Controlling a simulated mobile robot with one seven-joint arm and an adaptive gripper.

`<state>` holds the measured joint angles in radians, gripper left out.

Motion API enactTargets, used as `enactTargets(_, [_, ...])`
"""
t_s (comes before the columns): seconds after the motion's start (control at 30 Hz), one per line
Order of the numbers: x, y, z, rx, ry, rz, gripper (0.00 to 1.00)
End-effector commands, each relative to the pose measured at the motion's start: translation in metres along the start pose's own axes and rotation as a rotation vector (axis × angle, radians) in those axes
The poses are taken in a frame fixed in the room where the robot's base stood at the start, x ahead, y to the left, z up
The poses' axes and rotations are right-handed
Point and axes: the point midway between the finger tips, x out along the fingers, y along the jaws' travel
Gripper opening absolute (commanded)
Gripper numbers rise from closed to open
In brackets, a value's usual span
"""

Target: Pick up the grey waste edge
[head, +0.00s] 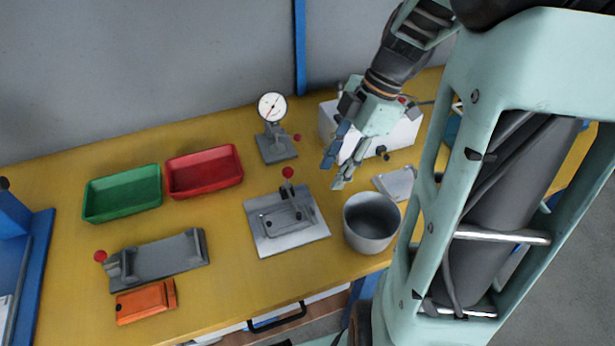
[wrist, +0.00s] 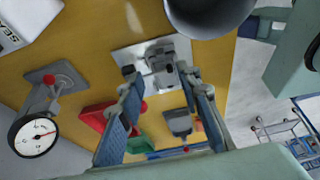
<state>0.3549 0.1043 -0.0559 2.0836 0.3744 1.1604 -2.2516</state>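A grey framed piece (head: 286,217) sits on the light metal plate of the middle clamp fixture (head: 262,242). I cannot tell for sure whether it is the waste edge. The fixture also shows in the wrist view (wrist: 126,54), with a grey part (wrist: 162,62) on it. My gripper (head: 334,176) is open and empty, its fingers apart. It is in the air above the back right of the bench, up and right of the fixture in the head view. In the wrist view the fingers (wrist: 168,92) frame the fixture's near area, touching nothing visible.
A round grey bin (head: 371,222) stands right of the fixture. A dial gauge (head: 273,107) and a white box (head: 333,118) stand behind. Green (head: 122,192) and red (head: 204,171) trays, a long grey fixture (head: 158,261) and an orange part (head: 146,302) are left. Bare yellow bench lies between.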

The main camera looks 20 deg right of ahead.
Motion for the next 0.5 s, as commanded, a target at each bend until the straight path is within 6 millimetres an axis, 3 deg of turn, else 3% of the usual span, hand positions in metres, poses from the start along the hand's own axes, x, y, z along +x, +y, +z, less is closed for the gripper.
enactTargets(0.5, [0.056,-0.004,-0.002,-0.005,0.015,-0.012,0.32])
